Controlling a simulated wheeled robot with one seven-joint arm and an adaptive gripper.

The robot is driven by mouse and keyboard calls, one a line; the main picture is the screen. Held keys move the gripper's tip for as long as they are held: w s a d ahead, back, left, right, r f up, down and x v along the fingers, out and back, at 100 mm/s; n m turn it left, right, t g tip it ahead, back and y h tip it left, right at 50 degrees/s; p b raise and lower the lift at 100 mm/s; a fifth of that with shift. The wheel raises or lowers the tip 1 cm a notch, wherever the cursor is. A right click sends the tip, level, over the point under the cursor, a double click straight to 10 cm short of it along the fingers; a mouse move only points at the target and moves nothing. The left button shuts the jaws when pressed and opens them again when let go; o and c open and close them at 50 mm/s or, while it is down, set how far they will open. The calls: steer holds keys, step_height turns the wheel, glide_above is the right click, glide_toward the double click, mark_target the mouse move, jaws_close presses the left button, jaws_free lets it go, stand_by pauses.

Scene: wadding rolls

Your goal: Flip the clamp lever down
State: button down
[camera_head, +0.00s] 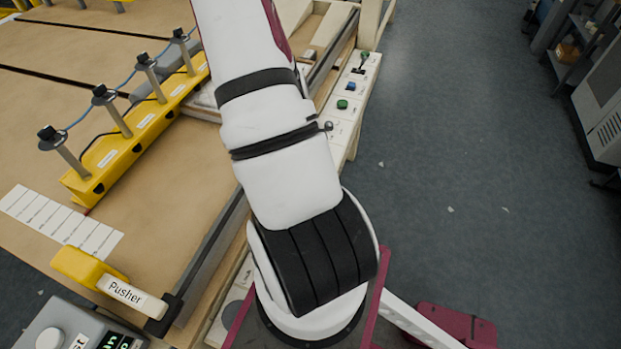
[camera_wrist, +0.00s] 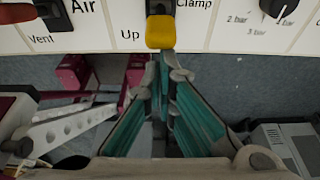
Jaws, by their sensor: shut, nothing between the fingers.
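The clamp lever (camera_wrist: 160,33) shows in the wrist view as a yellow tip on a black mount, between the printed words "Up" and "Clamp" on a white panel (camera_wrist: 225,28). My gripper (camera_wrist: 162,72), with teal-sided fingers, is shut and empty. Its fingertips are just below the yellow tip in the picture; I cannot tell whether they touch it. In the head view my white arm hides the gripper, and I cannot make out the clamp lever there.
In the wrist view, a black Air control (camera_wrist: 50,12) is left of the lever and a pressure knob (camera_wrist: 278,7) is right. A yellow pusher block (camera_head: 88,267) sits at lower left.

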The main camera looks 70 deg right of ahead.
steer(key=shift+w+r+g+b, duration=0.2)
steer(key=shift+w+g+b, duration=1.25)
steer(key=shift+g+b, duration=0.35)
steer(key=shift+w, duration=0.25)
steer(key=shift+w+b, duration=0.3)
steer(key=shift+b, duration=0.1)
